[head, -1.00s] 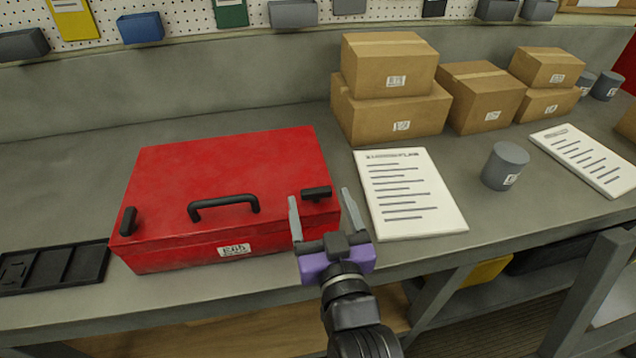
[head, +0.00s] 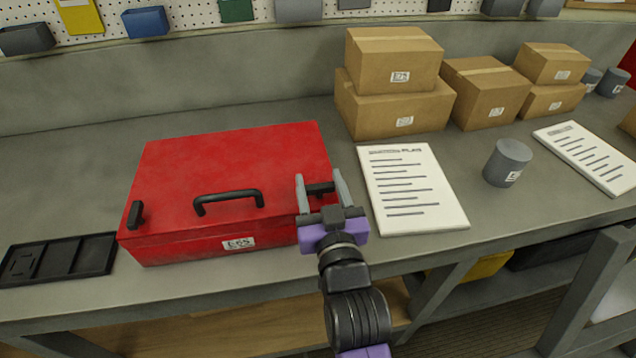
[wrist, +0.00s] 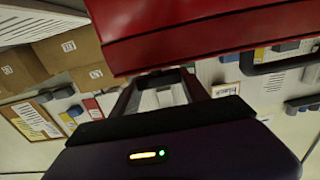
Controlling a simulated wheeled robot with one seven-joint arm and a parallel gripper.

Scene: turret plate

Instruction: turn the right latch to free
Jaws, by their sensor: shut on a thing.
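The red case (head: 235,165) lies closed on the workbench, with a black handle (head: 229,198) on its lid. The black right latch (head: 319,188) is at the lid's front right corner and lies crosswise. The left latch (head: 135,215) points front to back. My gripper (head: 320,182) is at the right latch, a finger on each side, shut on it. In the wrist view, my gripper's fingers (wrist: 160,88) reach to the red case (wrist: 200,32) edge. The latch's middle shows between the fingers; its ends are partly hidden.
A black tray (head: 58,260) lies left of the case. A printed sheet (head: 412,190) lies close to the right of my gripper, with a grey can (head: 507,163) beyond. Cardboard boxes (head: 395,100) stand at the back. The bench behind the case is clear.

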